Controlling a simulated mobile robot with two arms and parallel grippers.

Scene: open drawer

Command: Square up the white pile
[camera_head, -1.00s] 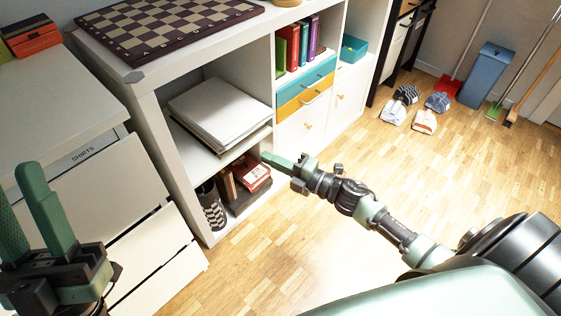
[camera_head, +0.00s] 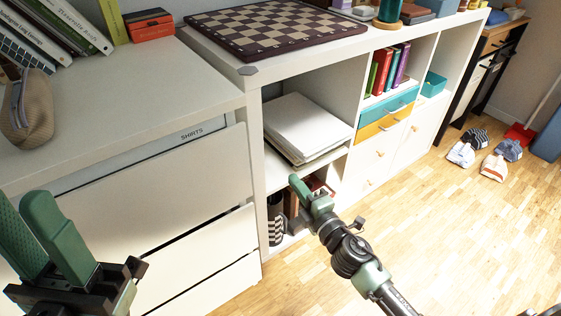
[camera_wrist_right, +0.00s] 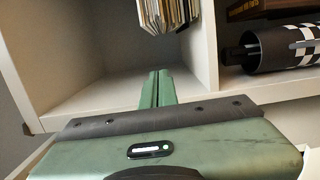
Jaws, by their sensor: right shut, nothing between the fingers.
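The white pile (camera_head: 308,125) lies in the upper left compartment of the white shelf unit (camera_head: 258,155). Its top looks flat, and its lower layers show unevenly along the front. In the right wrist view, layered cream and dark edges (camera_wrist_right: 165,14) of the pile show at the top. My right gripper (camera_head: 296,184) is shut and empty, in front of and below the pile, apart from it. Its green fingers (camera_wrist_right: 158,88) also show in the wrist view, pointing towards the compartment. My left gripper (camera_head: 30,215) is open and empty, before the drawer unit at the left.
The drawer unit (camera_head: 185,215), labelled SHIRTS, stands left of the shelf. A checkerboard (camera_head: 270,30) lies on the shelf top. A checkered cylinder (camera_head: 276,222) stands in the compartment below the pile. Coloured books (camera_head: 385,70) and small drawers (camera_head: 385,115) are to the right. Open floor lies in front.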

